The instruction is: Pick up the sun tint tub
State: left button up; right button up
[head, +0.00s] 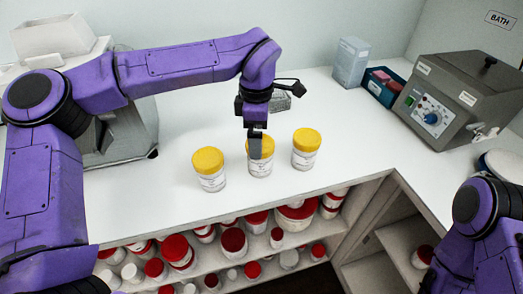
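Three white tubs with yellow lids stand upright in a row on the white counter: a left tub (211,181), a middle tub (262,169) and a right tub (304,160). Their labels are too small to read, so I cannot tell which is the sun tint tub. My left gripper (256,150) points down at the middle tub, and a finger covers part of its lid and side. I cannot tell whether the fingers touch it or how far apart they are. My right arm is at the right edge; its gripper is not in view.
Shelves below the counter (150,202) hold several red-lidded jars (233,241). A grey bath machine (456,97) stands at the back right, beside a blue bin (381,88) and a pale box (351,62). A small dark-edged item (279,102) lies behind the tubs.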

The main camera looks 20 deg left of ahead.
pick_arm(q)
jog(key=shift+s+f, duration=0.2)
jog(key=shift+f, duration=0.2)
jog(key=f, duration=0.1)
jog(key=f+p, duration=0.1)
jog(key=f, duration=0.1)
jog(key=w+f, duration=0.1)
jog(key=f, duration=0.1)
jog(key=shift+w+d+f, duration=0.1)
jog(key=shift+d+f, duration=0.1)
jog(key=shift+d, duration=0.1)
jog(key=shift+f, duration=0.15)
jog(key=shift+s, duration=0.25)
jog(key=shift+c, duration=0.3)
jog(key=shift+w, duration=0.1)
jog(key=c, duration=1.1)
jog(key=shift+o, duration=0.2)
